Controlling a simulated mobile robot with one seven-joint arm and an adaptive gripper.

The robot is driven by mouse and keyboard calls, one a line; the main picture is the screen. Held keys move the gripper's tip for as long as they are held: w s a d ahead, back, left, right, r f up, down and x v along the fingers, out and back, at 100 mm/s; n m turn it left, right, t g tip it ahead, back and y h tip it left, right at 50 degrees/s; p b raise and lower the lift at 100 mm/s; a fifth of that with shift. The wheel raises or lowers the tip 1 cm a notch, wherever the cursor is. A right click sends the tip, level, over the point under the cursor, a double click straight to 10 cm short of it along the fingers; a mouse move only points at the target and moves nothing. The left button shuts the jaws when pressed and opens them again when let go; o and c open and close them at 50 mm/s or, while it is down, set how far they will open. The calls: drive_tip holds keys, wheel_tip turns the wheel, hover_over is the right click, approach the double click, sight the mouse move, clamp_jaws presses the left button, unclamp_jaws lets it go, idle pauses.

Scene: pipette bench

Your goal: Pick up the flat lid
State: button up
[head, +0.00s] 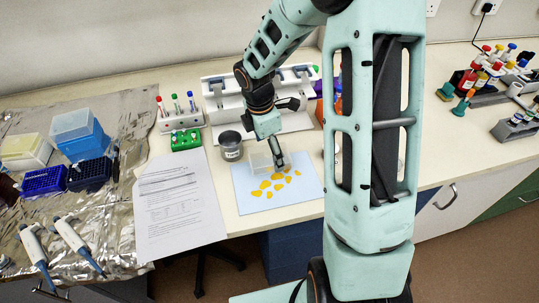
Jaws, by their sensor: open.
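A clear, pale piece (259,163), which looks like the flat lid, lies at the back of the light blue sheet (246,199). It is small here, and its right part is hidden by my gripper. My gripper (282,164) points down over the sheet, at the right side of the clear piece. Its jaws are open. I cannot tell whether a finger touches the piece.
Yellow pieces (265,184) lie scattered on the sheet. A grey metal cup (230,146) stands behind left. A printed paper (178,204) lies left. A white pipette stand (215,108) and a green tube rack (185,140) are behind. My arm hides the bench to the right.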

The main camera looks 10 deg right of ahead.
drive_tip(key=shift+d+f, duration=0.1)
drive_tip(key=shift+f, duration=0.45)
drive_tip(key=c, duration=1)
drive_tip(key=shift+o, duration=0.2)
